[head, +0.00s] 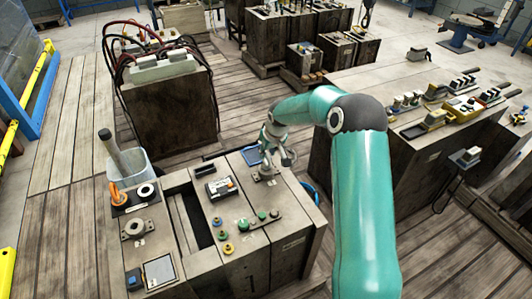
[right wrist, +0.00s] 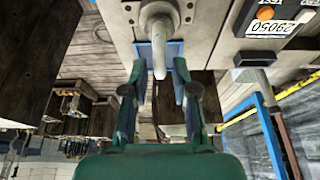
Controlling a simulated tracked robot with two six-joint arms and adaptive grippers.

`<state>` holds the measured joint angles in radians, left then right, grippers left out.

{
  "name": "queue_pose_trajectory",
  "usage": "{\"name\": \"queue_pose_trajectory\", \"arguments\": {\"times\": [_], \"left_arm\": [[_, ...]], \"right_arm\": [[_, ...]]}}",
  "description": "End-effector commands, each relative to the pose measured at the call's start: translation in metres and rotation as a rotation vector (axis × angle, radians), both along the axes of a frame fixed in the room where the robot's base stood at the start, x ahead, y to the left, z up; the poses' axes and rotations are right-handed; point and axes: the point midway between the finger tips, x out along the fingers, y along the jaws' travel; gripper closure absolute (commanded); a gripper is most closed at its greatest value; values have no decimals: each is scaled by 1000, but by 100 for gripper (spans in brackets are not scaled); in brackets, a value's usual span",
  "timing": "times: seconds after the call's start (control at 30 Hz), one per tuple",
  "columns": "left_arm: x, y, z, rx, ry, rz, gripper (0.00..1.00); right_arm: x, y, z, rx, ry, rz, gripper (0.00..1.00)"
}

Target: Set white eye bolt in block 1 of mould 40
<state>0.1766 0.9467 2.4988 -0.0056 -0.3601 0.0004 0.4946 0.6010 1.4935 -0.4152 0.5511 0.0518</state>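The mould (head: 160,235) stands in the middle of the head view, with a dark slot between its two halves. A "1" shows faintly on its front face. A pale ring (head: 146,191), possibly the white eye bolt, lies on a black pad on the left half. An orange eye bolt (head: 118,194) is beside it. My right gripper (head: 284,158) is over the mould's back right part; in the wrist view its fingers (right wrist: 160,92) are apart. Contact cannot be told. My left gripper is out of view.
Green and yellow knobs (head: 242,224) and a small dark device (head: 221,188) are on the mould top. A bucket (head: 130,165) with a handle stands behind left. A bench with tools (head: 430,120) is at right.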

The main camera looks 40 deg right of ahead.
Motion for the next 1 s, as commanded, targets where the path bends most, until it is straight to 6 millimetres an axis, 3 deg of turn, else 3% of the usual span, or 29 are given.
{"name": "queue_pose_trajectory", "arguments": {"times": [0.07, 0.47, 0.67, 1.0], "left_arm": [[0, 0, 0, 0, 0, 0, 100], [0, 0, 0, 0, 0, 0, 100], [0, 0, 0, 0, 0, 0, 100], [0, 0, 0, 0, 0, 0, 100]], "right_arm": [[0, 0, 0, 0, 1, 0, 54], [-2, 1, 3, 2, 4, 0, 54], [-11, 4, 30, 0, 0, 0, 54], [-32, 11, 91, 0, 0, 1, 54]]}}
